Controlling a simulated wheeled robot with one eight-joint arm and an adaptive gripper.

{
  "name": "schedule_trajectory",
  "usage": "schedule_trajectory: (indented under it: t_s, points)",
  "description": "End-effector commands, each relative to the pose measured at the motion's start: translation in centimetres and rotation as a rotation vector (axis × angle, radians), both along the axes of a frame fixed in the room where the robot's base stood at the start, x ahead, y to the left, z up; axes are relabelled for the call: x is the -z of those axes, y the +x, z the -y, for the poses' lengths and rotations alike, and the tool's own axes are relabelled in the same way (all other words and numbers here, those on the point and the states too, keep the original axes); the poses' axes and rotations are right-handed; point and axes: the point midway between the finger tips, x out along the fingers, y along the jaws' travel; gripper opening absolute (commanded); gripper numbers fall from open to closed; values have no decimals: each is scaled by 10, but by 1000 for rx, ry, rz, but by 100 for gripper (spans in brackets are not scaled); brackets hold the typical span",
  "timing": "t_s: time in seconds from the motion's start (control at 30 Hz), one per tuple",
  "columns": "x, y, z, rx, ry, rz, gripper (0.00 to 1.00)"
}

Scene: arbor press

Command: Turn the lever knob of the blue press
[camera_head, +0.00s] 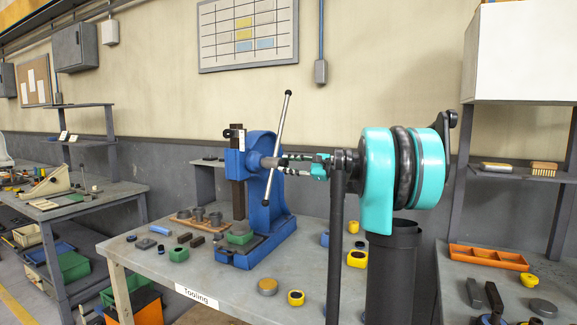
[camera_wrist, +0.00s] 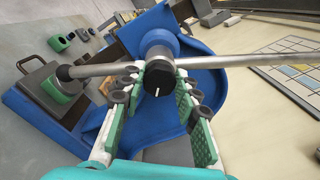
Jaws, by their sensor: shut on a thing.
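The blue press (camera_head: 262,185) stands on the bench, its lever hub (camera_head: 268,162) facing right towards my arm. A long steel lever rod (camera_head: 279,135) passes through the hub, leaning, its upper end to the right and a dark ball at each end. In the wrist view the rod (camera_wrist: 240,61) runs nearly level, and a black round knob (camera_wrist: 158,79) with a white mark caps the hub. My gripper (camera_wrist: 158,86) has its green-padded fingers on either side of this knob and is shut on it. In the head view my gripper (camera_head: 283,163) is just right of the rod.
An orange tray (camera_head: 487,258) sits on the right bench. The space above the bench front is clear.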

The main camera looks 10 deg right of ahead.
Motion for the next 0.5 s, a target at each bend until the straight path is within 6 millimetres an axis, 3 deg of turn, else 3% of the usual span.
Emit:
schedule_trajectory:
  t_s: [0.5]
  points:
    - [2, -1, 0, -1, -283, 389, 2]
